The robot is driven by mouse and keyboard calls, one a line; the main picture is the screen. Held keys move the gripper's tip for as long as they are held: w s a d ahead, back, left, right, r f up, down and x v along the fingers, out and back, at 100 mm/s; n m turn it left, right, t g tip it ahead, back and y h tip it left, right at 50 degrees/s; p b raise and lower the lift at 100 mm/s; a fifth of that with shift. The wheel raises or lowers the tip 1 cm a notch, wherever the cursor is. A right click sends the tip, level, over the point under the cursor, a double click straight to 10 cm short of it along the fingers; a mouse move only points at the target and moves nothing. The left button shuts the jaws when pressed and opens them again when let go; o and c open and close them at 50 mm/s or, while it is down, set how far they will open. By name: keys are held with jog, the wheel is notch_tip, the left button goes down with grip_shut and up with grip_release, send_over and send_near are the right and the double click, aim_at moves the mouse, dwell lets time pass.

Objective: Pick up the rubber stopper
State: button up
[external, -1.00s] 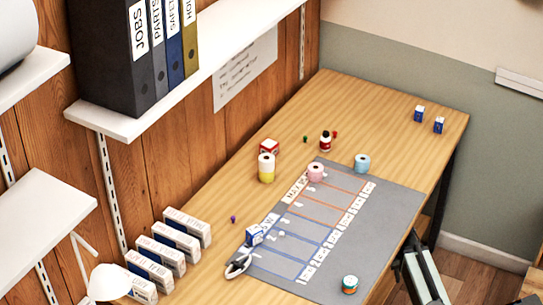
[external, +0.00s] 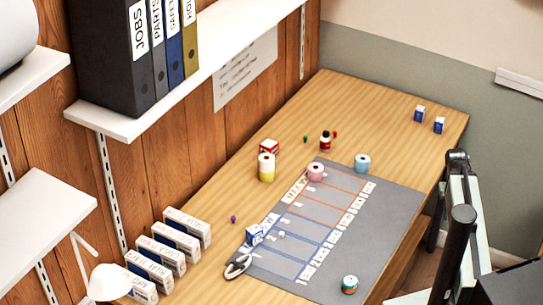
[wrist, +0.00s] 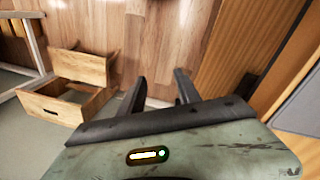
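Several small items on the desk could be the rubber stopper, and I cannot tell which one is: a purple piece (external: 233,219) lies at the left, a green piece (external: 305,139) and a red piece (external: 335,133) lie farther back, beside a dark-red bottle (external: 325,142). My gripper (wrist: 160,88) is open and empty in the wrist view, its two dark fingers apart. It points past the desk toward the floor, away from these items. In the external view my arm stands off the desk's right edge, and I cannot make out the fingers there.
A grey mat (external: 384,225) with marked lanes covers the desk's middle. White boxes (external: 187,226) line the left.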

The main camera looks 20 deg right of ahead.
jog(key=w+a+r+n+y+p, duration=0.1)
jog(key=w+a+r+n+p, duration=0.1)
jog(key=a+r+p, duration=1.1)
jog(key=w+a+r+n+p, duration=0.25)
jog(key=a+r+p, duration=0.65)
jog(key=r+p, duration=0.7)
jog(key=w+a+f+n+t+y+b, duration=0.1)
jog(key=w+a+f+n+y+b, duration=0.15)
jog(key=w+a+n+b, duration=0.55)
jog(key=w+a+f+n+t+y+b, duration=0.1)
jog(key=w+a+f+n+b, duration=0.2)
jog(key=w+a, duration=0.7)
jog(key=n+g+y+b, duration=0.1)
jog(key=n+y+b, duration=0.1)
jog(key=n+b, duration=0.5)
send_near(234, 217)
jog(key=a+f+m+b, duration=0.1)
jog(key=shift+h+b+x, duration=0.25)
jog(key=shift+b+x, duration=0.8)
jog(key=shift+x, duration=0.05)
jog(key=b+x, duration=0.5)
jog(key=shift+a+f, duration=0.1)
jog(key=shift+f, duration=0.25)
jog(key=shift+r, duration=0.2)
grip_shut()
